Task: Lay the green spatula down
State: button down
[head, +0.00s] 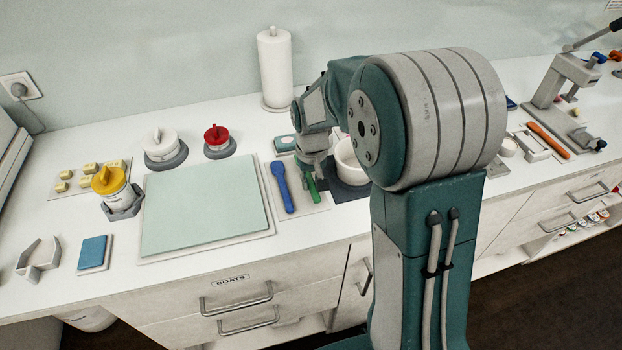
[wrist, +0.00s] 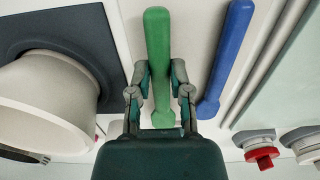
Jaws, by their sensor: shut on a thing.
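The green spatula (head: 311,187) is at my gripper, over or on the pale rest board (head: 313,207) beside the blue spatula (head: 283,187). In the wrist view the green spatula (wrist: 158,50) runs between the two fingers of my gripper (wrist: 160,80), which is shut on it. The blue spatula (wrist: 231,50) lies to its right in that view, apart from it and roughly parallel. I cannot tell whether the green spatula touches the board. In the head view my arm hides part of the area right of the gripper.
A white bowl (head: 348,163) on a dark mat (head: 350,191) stands close to the right of my gripper. A large pale green mat (head: 205,205) lies left of the spatulas. A paper roll (head: 275,68) stands behind.

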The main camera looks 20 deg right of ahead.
jog(key=shift+f, duration=0.5)
dwell(0.4)
jog(key=shift+c, duration=2.4)
grip_release()
jog(key=shift+r, duration=0.1)
notch_tip(320, 180, up, 12)
